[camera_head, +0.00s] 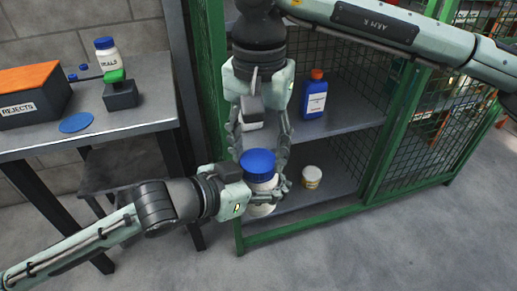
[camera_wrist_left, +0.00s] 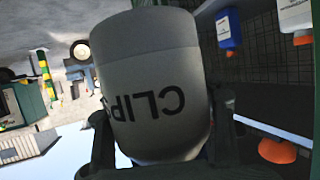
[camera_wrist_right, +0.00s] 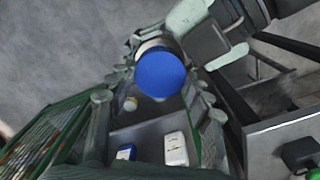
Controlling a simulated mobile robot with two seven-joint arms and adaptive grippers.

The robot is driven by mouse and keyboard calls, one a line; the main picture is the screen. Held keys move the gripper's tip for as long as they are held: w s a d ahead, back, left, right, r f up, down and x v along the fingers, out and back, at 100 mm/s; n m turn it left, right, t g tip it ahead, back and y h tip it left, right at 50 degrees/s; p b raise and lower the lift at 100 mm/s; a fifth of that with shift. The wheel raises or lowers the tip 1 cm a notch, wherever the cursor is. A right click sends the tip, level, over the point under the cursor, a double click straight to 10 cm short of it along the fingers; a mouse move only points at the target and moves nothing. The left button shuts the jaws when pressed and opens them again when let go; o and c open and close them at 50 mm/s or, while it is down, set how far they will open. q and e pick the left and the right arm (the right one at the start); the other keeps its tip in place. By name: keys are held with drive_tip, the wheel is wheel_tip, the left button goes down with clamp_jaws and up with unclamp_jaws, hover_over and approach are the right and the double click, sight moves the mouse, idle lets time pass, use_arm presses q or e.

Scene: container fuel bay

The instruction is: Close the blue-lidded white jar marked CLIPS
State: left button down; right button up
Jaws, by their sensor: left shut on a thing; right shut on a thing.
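The white jar (camera_head: 262,185) with the blue lid (camera_head: 258,161) is held upright in front of the cage shelf. In the left wrist view the jar (camera_wrist_left: 155,75) fills the middle, with CLIPS upside down. My left gripper (camera_head: 272,194) is shut around the jar's body from the left. My right gripper (camera_head: 259,150) comes down from above, with its fingers on either side of the lid, shut on it. In the right wrist view the round lid (camera_wrist_right: 160,74) sits over the jar's mouth between the fingertips. How tightly it sits cannot be told.
A blue bottle with orange cap (camera_head: 314,97) stands on the upper shelf. A small white tub (camera_head: 311,177) is on the lower shelf. The side bench (camera_head: 150,90) holds another blue-lidded jar (camera_head: 107,56), the REJECTS box (camera_head: 32,95) and a blue disc (camera_head: 76,122). Green cage posts stand close by.

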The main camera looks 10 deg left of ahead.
drive_tip(key=m, duration=1.4)
drive_tip(key=shift+m, duration=0.3)
drive_tip(key=o, duration=1.3)
drive_tip(key=shift+c, duration=0.2)
drive_tip(key=shift+r, duration=2.2)
drive_tip(key=shift+c, duration=0.3)
